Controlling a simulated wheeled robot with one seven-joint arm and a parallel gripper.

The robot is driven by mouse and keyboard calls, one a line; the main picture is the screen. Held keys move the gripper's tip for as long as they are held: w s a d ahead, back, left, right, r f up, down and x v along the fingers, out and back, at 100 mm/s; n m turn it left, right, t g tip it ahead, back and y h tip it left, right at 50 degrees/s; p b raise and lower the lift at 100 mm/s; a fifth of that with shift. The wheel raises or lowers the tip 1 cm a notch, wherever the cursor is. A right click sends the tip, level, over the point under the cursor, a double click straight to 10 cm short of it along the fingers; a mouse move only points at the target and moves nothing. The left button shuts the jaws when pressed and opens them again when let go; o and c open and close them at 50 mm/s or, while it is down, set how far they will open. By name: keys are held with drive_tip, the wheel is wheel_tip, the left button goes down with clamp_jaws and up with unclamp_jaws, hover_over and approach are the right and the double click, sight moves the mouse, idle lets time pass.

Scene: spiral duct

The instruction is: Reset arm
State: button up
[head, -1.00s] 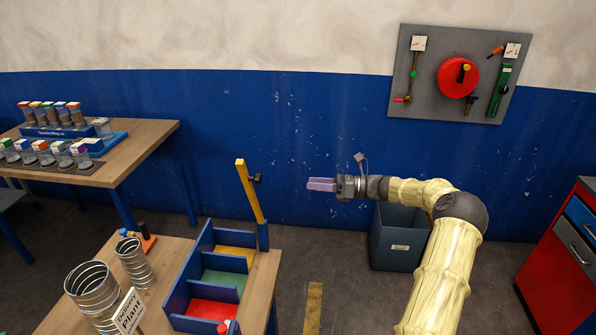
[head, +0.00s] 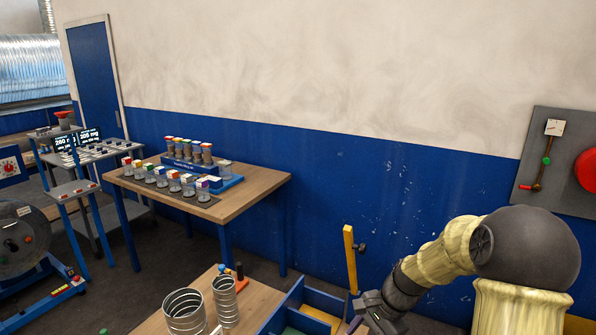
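My arm comes in from the lower right and reaches left and down. My gripper (head: 356,322) is at the bottom edge, just right of the blue divided bin (head: 290,305) and below the yellow post (head: 350,260).
A near wooden table (head: 255,300) holds two metal spiral ducts (head: 185,312) and the bin. A farther wooden table (head: 255,195) holds several capped jars. A grey wall panel (head: 530,180) is at right. A blue door (head: 92,70) is at back left.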

drive_tip(key=s+r+n+t+h, duration=0.1)
drive_tip(key=s+n+h, duration=0.1)
drive_tip(key=s+n, duration=0.3)
drive_tip(key=s+r+n+t+h, duration=0.1)
drive_tip(key=s+r+n+h, duration=0.1)
drive_tip(key=s+n, duration=0.4)
drive_tip(key=s, duration=0.2)
drive_tip(key=shift+s+d+r+n+h, duration=0.2)
drive_tip(key=shift+s+r+n+h, duration=0.05)
drive_tip(key=shift+s+n+h, duration=0.1)
idle(0.6)
